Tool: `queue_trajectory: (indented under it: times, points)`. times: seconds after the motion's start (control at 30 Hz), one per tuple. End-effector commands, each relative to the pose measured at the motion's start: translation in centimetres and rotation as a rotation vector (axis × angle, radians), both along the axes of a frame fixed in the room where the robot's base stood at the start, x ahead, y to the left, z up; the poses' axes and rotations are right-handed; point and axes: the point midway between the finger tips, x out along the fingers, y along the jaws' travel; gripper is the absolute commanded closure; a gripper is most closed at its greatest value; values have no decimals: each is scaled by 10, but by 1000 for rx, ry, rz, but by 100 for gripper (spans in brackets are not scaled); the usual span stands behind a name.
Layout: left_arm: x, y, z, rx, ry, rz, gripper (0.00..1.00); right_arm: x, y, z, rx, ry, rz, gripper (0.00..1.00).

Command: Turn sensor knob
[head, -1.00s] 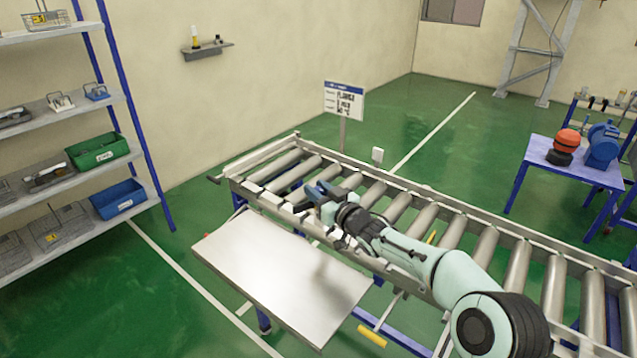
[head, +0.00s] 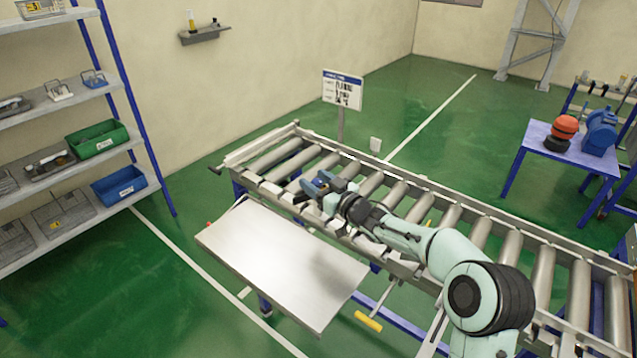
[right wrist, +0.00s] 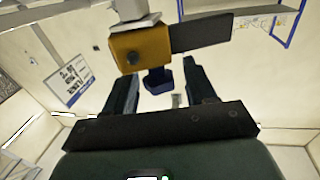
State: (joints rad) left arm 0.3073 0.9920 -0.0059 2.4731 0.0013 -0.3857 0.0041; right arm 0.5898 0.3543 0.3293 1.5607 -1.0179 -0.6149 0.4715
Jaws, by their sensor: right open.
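In the right wrist view a yellow-orange sensor body (right wrist: 143,47) hangs from a white mount, with a dark grey flat plate sticking out to its right. A dark blue knob (right wrist: 157,81) sits on its underside in the picture. My right gripper (right wrist: 160,84) is open, its two dark fingers on either side of the knob with visible gaps; contact does not show. In the head view my right gripper (head: 319,184) is over the rollers near the conveyor's left end. I cannot make out the sensor there. My left gripper is not in view.
The roller conveyor (head: 448,214) runs under my right arm. A bare metal table (head: 270,255) stands in front of it. Shelves are at left, a blue table (head: 540,135) at right.

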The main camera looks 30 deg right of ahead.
Motion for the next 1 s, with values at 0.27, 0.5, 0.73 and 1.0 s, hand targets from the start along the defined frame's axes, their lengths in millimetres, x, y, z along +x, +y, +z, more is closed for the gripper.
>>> queue_trajectory:
  times: [0.27, 0.5, 0.73, 1.0]
  points:
    - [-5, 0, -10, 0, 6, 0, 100, -29, -6, -2, -3, 1, -2, 44]
    - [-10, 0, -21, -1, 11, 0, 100, -83, -16, -2, -3, 1, -4, 44]
    - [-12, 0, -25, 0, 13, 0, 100, -120, -23, -1, -2, 0, -2, 44]
    - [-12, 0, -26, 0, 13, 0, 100, -132, -25, 0, 0, -1, 1, 44]
